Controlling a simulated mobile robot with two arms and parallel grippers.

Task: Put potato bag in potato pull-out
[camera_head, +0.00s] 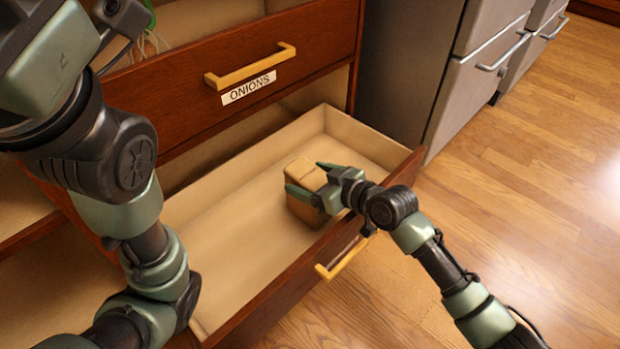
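A brown, box-shaped bag (304,212), which I take for the potato bag, is upright inside the open lower drawer (235,250), near its front wall. I cannot tell whether it rests fully on the drawer floor. My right gripper (306,177) reaches in over the front wall from the right. Its two fingers lie on either side of the upper part of the bag; whether they press on it is unclear. My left arm rises along the left side, and its hand end is at the top left edge, with the fingertips not clearly visible. No label shows on the lower drawer.
Above is a drawer front labelled ONIONS (249,86) with a wooden handle (250,66). A green net (150,40) shows behind it. The lower drawer has a handle (341,259) and much bare floor. Grey appliances (470,80) stand right; wooden floor (530,190) is clear.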

